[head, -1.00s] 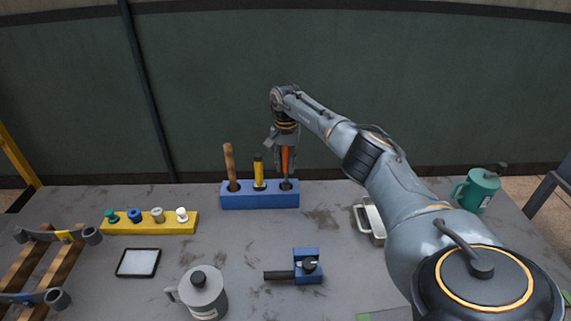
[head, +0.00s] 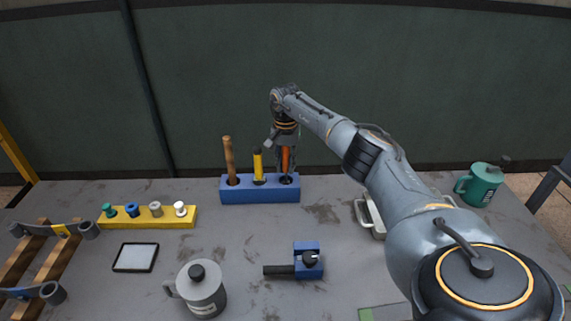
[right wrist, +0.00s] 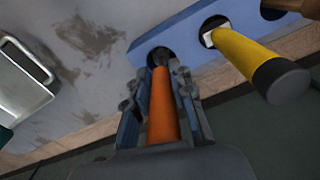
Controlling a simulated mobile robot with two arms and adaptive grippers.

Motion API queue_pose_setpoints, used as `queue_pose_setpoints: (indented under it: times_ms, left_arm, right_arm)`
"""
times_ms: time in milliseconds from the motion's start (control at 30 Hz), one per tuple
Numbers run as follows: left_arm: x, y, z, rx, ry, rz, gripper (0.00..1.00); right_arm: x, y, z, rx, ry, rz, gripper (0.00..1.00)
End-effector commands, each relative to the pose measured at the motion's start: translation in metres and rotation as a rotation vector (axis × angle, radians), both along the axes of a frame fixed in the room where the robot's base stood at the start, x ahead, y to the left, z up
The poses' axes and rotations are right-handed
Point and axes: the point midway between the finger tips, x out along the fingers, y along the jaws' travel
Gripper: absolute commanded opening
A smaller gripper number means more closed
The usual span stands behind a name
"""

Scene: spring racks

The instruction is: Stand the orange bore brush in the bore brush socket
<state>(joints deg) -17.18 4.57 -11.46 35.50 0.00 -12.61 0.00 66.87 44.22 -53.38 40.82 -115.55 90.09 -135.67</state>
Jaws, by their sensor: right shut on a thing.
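The orange bore brush (head: 285,162) stands about upright over the right-hand hole of the blue rack (head: 250,196). It also shows in the right wrist view (right wrist: 163,110), where its dark lower end reaches into the mouth of the hole (right wrist: 160,56). How deep it sits cannot be told. My right gripper (head: 286,150) is above that hole, its two fingers closed around the orange handle. My left gripper is not in view.
A yellow-handled tool (head: 258,165) and a wooden-handled tool (head: 229,160) stand in the rack's other holes, close left. A yellow rack with several pegs (head: 160,222), a grey lidded mug (head: 203,290), a blue block (head: 307,262) and a green mug (head: 477,186) are on the table.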

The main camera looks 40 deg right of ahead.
Motion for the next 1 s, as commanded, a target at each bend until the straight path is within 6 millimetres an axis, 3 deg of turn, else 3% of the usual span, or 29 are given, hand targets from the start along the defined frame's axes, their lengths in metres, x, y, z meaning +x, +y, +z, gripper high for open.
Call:
queue_pose_setpoints:
  times_ms: [33, 133, 533, 1000]
  left_arm:
    - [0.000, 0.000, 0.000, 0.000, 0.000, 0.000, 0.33]
    - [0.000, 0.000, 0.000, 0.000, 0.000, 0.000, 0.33]
    - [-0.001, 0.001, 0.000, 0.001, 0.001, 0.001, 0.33]
    - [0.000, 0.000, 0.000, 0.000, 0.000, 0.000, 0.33]
  right_arm:
    - [0.000, 0.000, 0.000, 0.000, 0.000, 0.000, 0.29]
    - [0.000, 0.000, 0.000, 0.000, 0.000, 0.000, 0.49]
    - [0.000, 0.000, 0.006, 0.000, -0.001, 0.000, 0.49]
    - [0.001, -0.001, 0.096, 0.000, -0.003, -0.001, 0.49]
